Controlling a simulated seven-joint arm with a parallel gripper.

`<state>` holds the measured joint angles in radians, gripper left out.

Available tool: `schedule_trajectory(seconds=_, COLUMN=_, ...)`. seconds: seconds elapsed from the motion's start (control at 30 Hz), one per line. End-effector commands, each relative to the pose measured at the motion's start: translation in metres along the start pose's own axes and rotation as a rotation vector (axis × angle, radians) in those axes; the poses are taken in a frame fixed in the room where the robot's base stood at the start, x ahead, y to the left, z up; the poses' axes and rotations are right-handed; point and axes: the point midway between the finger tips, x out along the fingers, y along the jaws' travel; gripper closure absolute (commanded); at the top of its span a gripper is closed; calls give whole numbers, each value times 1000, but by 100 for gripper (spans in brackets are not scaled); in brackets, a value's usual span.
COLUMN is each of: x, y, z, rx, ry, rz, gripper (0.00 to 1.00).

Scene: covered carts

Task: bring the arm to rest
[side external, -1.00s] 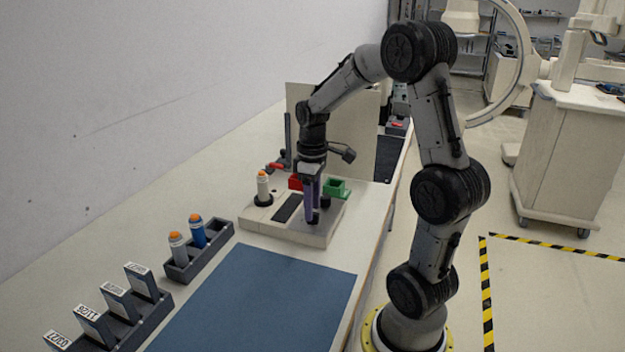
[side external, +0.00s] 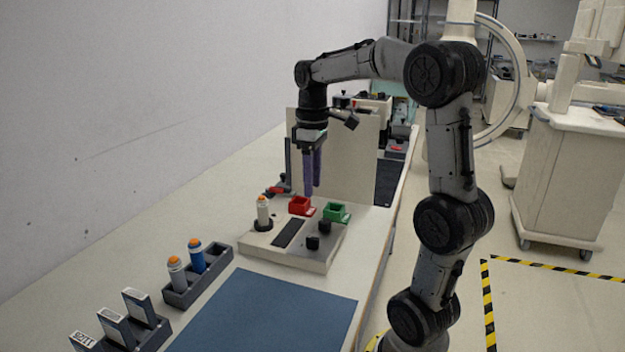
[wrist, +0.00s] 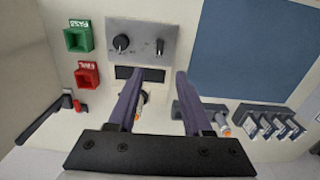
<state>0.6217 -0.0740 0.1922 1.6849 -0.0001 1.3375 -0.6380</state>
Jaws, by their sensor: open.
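My gripper (side external: 313,190) is open and empty, held upright above the cream-coloured station (side external: 286,250). In the wrist view its two purple fingers (wrist: 165,82) are spread apart with nothing clamped between them. The station carries two black knobs (side external: 313,243), a dark slot panel and a white bottle with an orange cap (side external: 263,212). A red bin (side external: 300,206) and a green bin (side external: 336,212) stand at its far side. In the wrist view the bottle is partly hidden behind the left finger.
A rack with two orange-capped bottles (side external: 187,262) and a rack of labelled boxes (side external: 130,325) stand at the left. A blue mat (side external: 265,315) lies bare in front. An upright panel (side external: 345,150) stands behind the bins. Air around the gripper looks clear.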

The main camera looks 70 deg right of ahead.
Motion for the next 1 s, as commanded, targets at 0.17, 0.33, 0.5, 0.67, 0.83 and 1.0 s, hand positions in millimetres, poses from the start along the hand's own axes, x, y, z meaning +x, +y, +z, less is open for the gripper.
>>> schedule_trajectory(seconds=0.17, x=0, y=0, z=0, rx=0, ry=0, rz=0, gripper=50)
schedule_trajectory(seconds=0.33, x=-2, y=-7, z=-4, rx=-24, ry=7, rz=5, gripper=50)
schedule_trajectory(seconds=0.5, x=-31, y=-63, z=0, rx=-172, ry=90, rz=55, gripper=50)
schedule_trajectory(seconds=0.67, x=-35, y=-131, z=34, rx=-274, ry=215, rz=92, gripper=50)
schedule_trajectory(seconds=0.83, x=-13, y=-177, z=76, rx=-261, ry=367, rz=83, gripper=50)
schedule_trajectory(seconds=1.0, x=20, y=-193, z=101, rx=-148, ry=461, rz=39, gripper=50)
